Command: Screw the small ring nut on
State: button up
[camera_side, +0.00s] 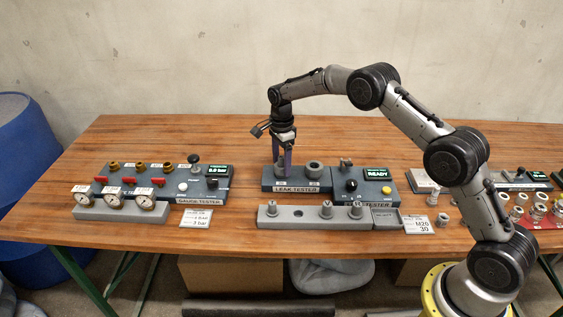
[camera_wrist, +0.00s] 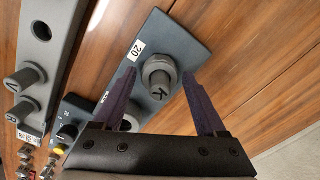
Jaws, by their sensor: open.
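The leak tester (camera_side: 268,187) is a blue-grey box with two fittings on top. My gripper (camera_side: 282,165) points down at the left fitting in the side view. In the wrist view its dark fingers (camera_wrist: 160,74) are open on either side of the nut and plug, with visible gaps. The second fitting (camera_side: 314,169) is partly hidden behind a finger in the wrist view. How far the nut is threaded is not clear.
A grey rack (camera_side: 300,218) with several plugs stands in front of the tester. A control box with a READY screen (camera_side: 375,172) adjoins it on the right. The gauge tester (camera_side: 204,189) is at the left. A card reading M20 30 (camera_side: 416,224) lies at the right.

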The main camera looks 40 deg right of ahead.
jog(key=n, duration=0.6)
dwell(0.3)
jog(key=n, duration=0.6)
jog(key=n, duration=0.6)
dwell(0.3)
jog(key=n, duration=0.6)
